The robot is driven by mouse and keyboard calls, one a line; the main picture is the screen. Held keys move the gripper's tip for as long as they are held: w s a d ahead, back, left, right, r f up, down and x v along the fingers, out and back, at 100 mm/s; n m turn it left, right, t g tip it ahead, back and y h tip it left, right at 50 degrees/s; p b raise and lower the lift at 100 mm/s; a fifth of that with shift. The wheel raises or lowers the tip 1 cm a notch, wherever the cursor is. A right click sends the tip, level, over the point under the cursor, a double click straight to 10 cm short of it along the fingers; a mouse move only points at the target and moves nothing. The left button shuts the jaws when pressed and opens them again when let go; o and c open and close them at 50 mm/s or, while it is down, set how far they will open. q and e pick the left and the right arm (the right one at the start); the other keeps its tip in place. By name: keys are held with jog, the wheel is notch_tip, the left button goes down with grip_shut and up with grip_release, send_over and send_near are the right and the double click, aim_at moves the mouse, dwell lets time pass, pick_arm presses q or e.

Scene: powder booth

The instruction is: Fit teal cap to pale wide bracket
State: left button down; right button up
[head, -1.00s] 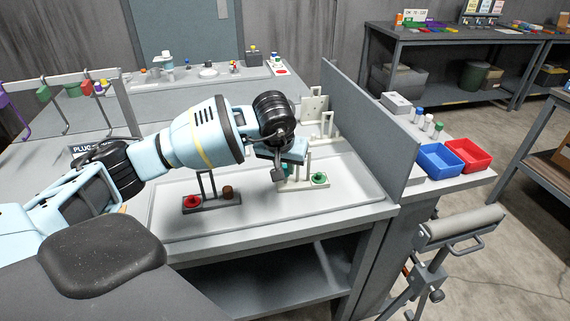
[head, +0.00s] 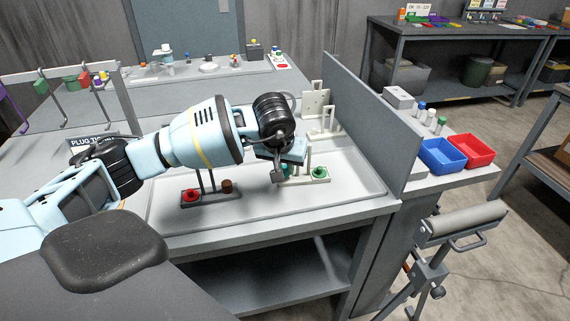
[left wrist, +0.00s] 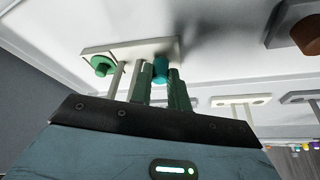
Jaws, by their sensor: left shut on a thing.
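The pale wide bracket (head: 304,180) lies on the white tray in the head view, with a green cap (head: 320,173) at its right end and an upright post. My left gripper (head: 281,175) is over the bracket's left end, pointing down. In the left wrist view its two green fingers (left wrist: 160,86) are shut on the teal cap (left wrist: 160,70), whose end is at or very close to the bracket plate (left wrist: 125,47). I cannot tell whether it is seated. In the head view the teal cap (head: 286,169) is mostly hidden by the gripper. My right gripper is not in view.
A dark bracket (head: 212,194) with a red cap (head: 191,195) and a brown cap (head: 227,186) sits left on the tray (head: 260,213). Pale brackets (head: 318,103) stand behind, near the grey partition (head: 372,125). Blue (head: 440,154) and red (head: 473,150) bins are beyond it.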

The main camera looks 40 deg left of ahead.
pick_arm(q)
jog(key=c, duration=1.3)
grip_release()
jog(key=shift+o, duration=0.2)
jog(key=v, duration=0.8)
